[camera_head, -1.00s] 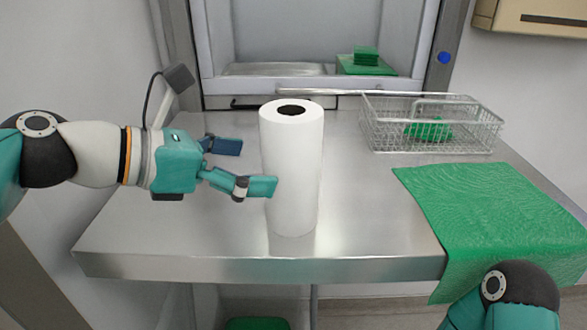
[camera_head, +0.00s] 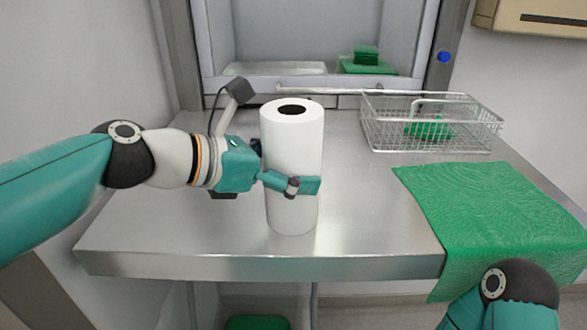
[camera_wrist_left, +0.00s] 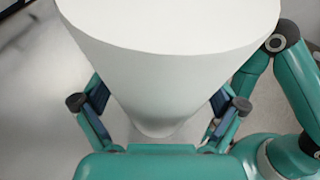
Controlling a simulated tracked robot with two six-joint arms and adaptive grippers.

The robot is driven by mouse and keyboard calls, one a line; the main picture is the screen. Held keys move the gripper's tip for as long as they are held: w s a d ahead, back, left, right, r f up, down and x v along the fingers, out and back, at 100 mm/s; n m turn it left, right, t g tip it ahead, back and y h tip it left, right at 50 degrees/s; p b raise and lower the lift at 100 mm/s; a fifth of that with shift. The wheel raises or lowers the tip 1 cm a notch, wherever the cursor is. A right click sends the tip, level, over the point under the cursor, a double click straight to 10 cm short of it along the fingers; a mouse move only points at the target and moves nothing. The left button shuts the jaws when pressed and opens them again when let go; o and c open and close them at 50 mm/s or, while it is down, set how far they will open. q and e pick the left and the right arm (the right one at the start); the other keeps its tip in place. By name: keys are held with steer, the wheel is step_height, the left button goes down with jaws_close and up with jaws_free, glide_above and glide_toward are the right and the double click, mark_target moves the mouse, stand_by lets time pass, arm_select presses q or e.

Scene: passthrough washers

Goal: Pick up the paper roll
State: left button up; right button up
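The white paper roll (camera_head: 291,147) stands upright on the metal table, near its front middle. It fills the upper middle of the left wrist view (camera_wrist_left: 165,60). My left gripper (camera_head: 306,184) reaches in from the left, with one finger across the front of the roll and the other hidden behind it. In the left wrist view the fingers of my left gripper (camera_wrist_left: 160,100) are spread on both sides of the roll, and contact is not clear. Of my right arm only a part shows at the lower right; its gripper is out of view.
A wire basket (camera_head: 375,139) with a green item inside stands at the back right of the metal table (camera_head: 150,225). A green cloth (camera_head: 490,210) hangs over the right front edge. A hatch opening with green folded cloths (camera_head: 366,55) is behind.

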arm_select(q)
steer(key=c, duration=0.8)
steer(key=shift+c, duration=1)
steer(key=shift+r, duration=0.2)
